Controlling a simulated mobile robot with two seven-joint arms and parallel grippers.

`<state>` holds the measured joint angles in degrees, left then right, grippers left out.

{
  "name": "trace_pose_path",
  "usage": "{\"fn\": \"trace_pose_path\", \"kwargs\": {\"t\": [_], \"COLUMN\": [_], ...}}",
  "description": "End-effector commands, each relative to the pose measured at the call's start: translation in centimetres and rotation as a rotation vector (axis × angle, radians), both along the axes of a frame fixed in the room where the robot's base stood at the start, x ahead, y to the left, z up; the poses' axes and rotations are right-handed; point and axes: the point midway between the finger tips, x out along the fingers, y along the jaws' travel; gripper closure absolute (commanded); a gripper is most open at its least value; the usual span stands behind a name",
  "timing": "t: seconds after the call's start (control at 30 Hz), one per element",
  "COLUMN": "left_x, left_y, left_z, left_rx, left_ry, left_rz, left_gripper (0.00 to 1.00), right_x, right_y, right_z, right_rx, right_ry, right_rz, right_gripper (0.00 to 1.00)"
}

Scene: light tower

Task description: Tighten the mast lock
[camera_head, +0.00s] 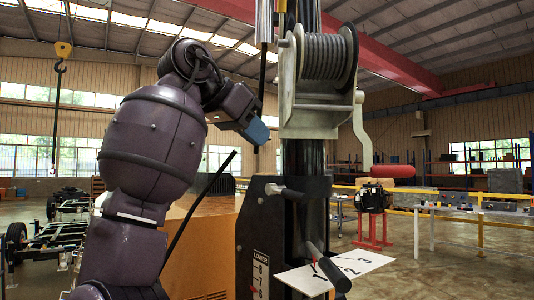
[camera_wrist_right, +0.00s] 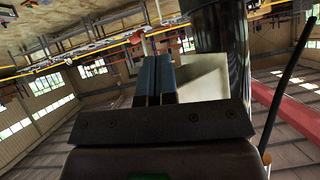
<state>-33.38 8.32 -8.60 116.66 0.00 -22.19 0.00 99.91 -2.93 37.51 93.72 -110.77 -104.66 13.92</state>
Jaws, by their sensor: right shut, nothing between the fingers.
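The dark vertical mast (camera_head: 303,160) stands right of centre in the head view and also shows at the top of the right wrist view (camera_wrist_right: 222,35). A black collar on it carries a pale knob or T-handle (camera_head: 275,189). Lower down, a black-gripped lever (camera_head: 328,266) lies over a white plate (camera_head: 365,264) marked 1, 2, 3. I cannot tell for sure which part is the mast lock. My right gripper (camera_head: 258,131) is shut and empty, left of the mast and above the knob. Its blue fingers (camera_wrist_right: 155,78) lie together in the wrist view. My left gripper is not in view.
A winch (camera_head: 325,58) with a cable drum and a red-handled crank (camera_head: 390,171) is on the mast just right of my gripper. Black cable hangs beside the gripper. An orange housing (camera_head: 200,245) stands below. Yellow rails (camera_head: 460,215) are farther right.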

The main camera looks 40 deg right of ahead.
Motion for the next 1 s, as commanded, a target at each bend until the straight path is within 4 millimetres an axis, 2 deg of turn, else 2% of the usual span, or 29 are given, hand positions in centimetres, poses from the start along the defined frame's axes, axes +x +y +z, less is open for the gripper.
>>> {"fn": "trace_pose_path", "kwargs": {"t": [0.5,0.7,1.0], "left_x": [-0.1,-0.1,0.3], "left_y": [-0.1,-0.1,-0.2], "left_z": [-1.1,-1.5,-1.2], "left_rx": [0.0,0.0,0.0], "left_ry": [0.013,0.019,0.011], "left_rz": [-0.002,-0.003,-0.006], "left_gripper": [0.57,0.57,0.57], "right_x": [-0.3,0.0,0.0], "right_y": [-7.4,-7.9,-8.2], "right_z": [-5.1,-7.7,-8.8], "right_rx": [-0.003,-0.003,-0.004], "right_ry": [0.001,0.003,0.001], "right_rz": [-0.002,0.003,0.002], "right_gripper": [1.0,1.0,1.0]}}
